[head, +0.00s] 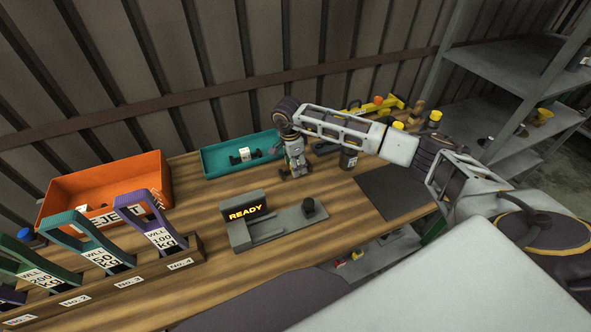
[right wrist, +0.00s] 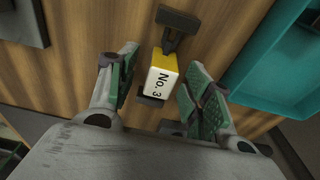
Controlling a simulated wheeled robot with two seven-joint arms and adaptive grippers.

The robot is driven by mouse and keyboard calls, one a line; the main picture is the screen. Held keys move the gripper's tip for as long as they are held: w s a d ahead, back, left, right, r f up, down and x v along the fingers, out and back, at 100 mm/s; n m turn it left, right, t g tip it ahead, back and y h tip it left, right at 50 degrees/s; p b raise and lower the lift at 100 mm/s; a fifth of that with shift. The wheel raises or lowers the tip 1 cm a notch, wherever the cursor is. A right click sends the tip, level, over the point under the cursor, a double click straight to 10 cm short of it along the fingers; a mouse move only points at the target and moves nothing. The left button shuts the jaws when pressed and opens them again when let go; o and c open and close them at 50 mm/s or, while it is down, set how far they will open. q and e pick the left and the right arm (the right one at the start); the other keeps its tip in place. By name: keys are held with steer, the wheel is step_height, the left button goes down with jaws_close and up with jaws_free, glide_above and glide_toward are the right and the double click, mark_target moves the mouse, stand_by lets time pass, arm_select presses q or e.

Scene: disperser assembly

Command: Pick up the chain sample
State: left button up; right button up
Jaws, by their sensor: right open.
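The chain sample has dark end links and a yellow block (right wrist: 163,75) with a white face marked "No. 3". In the right wrist view it lies on the wooden table between the fingers of my right gripper (right wrist: 160,82). The fingers stand apart on both sides of it, with gaps visible. In the head view my right gripper (head: 294,170) points down at the table beside the teal tray, and this sample is hidden by it or too small to make out. My left gripper is not in view.
The teal tray (head: 212,171) holds a dark piece with a white tag (head: 243,154). A grey device (head: 240,238) reading "READY" stands in front. An orange reject bin (head: 75,184) and a rack (head: 150,267) of coloured handles are at left. A dark mat (head: 392,190) lies right.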

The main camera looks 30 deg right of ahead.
jaws_close()
steer(key=shift+r, duration=0.1)
stand_by(0.3)
steer(key=shift+r+b, duration=0.6)
steer(key=shift+r, duration=4.4)
